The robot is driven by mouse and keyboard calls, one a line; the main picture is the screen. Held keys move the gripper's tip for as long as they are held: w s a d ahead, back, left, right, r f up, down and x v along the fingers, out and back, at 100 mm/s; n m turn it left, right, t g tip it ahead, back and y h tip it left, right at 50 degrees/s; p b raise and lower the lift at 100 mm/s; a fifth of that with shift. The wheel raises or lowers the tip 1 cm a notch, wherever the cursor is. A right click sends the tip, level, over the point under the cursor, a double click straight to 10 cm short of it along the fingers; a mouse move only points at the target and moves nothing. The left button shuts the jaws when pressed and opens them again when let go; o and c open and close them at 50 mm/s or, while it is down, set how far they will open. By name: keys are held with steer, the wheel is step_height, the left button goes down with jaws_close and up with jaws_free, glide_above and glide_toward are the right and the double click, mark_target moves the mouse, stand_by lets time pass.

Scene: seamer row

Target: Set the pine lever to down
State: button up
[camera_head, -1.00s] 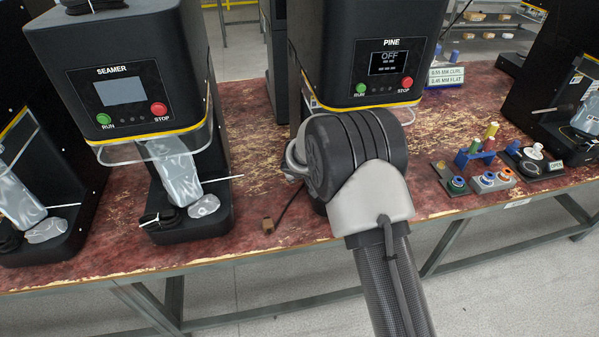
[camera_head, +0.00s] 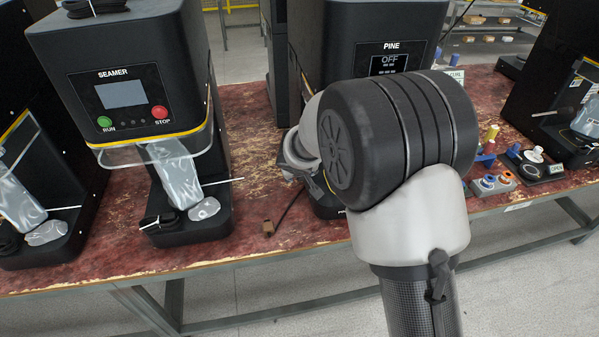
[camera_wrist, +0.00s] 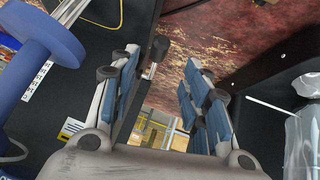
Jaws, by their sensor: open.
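The black PINE machine (camera_head: 318,40) stands on the bench, its screen (camera_head: 388,62) reading OFF. My arm covers its lower front and buttons in the head view. In the wrist view a lever with a dark rounded knob (camera_wrist: 159,46) and a short metal rod shows between the fingertips, closer to the left finger. I cannot tell whether a finger touches it. My gripper (camera_wrist: 165,88) is open, with blue-padded fingers apart on both sides.
The SEAMER machine (camera_head: 120,60) stands at left with a silvery pouch (camera_head: 177,175) below it. Small fittings (camera_head: 492,184) and a black machine (camera_head: 540,90) are at right. In the wrist view a blue part (camera_wrist: 35,55) fills the upper left.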

steer(key=shift+s+r, duration=0.25)
steer(key=shift+r, duration=0.05)
steer(key=shift+c, duration=0.4)
